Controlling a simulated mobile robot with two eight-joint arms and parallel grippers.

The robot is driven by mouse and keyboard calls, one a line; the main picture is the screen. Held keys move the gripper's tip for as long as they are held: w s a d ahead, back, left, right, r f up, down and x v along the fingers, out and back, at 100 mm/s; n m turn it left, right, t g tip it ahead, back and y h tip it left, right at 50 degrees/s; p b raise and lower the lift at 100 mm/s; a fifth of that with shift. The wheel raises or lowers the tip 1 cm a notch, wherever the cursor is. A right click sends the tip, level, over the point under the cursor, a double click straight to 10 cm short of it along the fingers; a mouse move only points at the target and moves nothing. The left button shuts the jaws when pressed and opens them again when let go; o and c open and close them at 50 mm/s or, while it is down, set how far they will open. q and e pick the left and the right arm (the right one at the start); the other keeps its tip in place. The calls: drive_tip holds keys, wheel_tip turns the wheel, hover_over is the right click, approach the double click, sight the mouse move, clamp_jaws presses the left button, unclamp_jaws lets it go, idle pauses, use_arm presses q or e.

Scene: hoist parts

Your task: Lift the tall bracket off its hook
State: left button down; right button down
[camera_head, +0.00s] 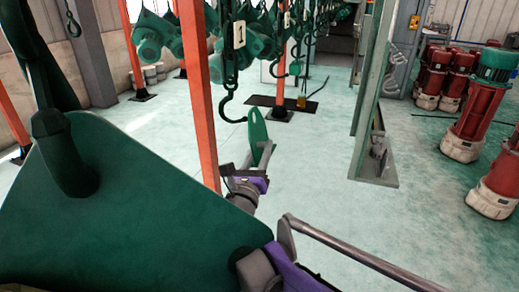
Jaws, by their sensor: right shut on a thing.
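The tall green bracket (257,128) stands upright near the middle, narrow and rounded at the top. My right gripper (262,157) is shut on its lower part. A dark hook (230,105) hangs from a chain just left of the bracket, below a tag marked 1. The hook looks empty, and a small gap shows between it and the bracket. My left gripper is not in view.
The large green plate (120,215) fills the lower left, close to the camera. An orange post (197,95) stands left of the hook. Green parts (150,42) hang behind. A grey-green column (368,120) and red motors (480,110) stand at right. The floor between is clear.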

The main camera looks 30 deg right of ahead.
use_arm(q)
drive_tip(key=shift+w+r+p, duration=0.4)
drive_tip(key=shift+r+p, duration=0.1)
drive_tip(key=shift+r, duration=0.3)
use_arm(e)
drive_tip(key=s+d+f, duration=0.2)
drive_tip(key=s+d, duration=0.5)
drive_tip(key=s, duration=0.1)
drive_tip(key=shift+d, duration=0.15)
drive_tip(key=w+a+f+n+t+y, duration=0.2)
drive_tip(key=w+a+f+y, duration=0.1)
drive_tip(key=w+a+f, duration=0.55)
drive_tip(key=w+a+f+n+t+y, duration=0.25)
drive_tip(key=w+a+f, duration=0.25)
drive_tip(key=a+f, duration=0.6)
drive_tip(key=a+f+y, duration=0.3)
drive_tip(key=a+f, duration=0.2)
drive_tip(key=a, duration=0.5)
drive_tip(key=shift+s+a+f+n, duration=0.2)
drive_tip(key=shift+s+a+n, duration=0.05)
drive_tip(key=shift+s+n, duration=0.2)
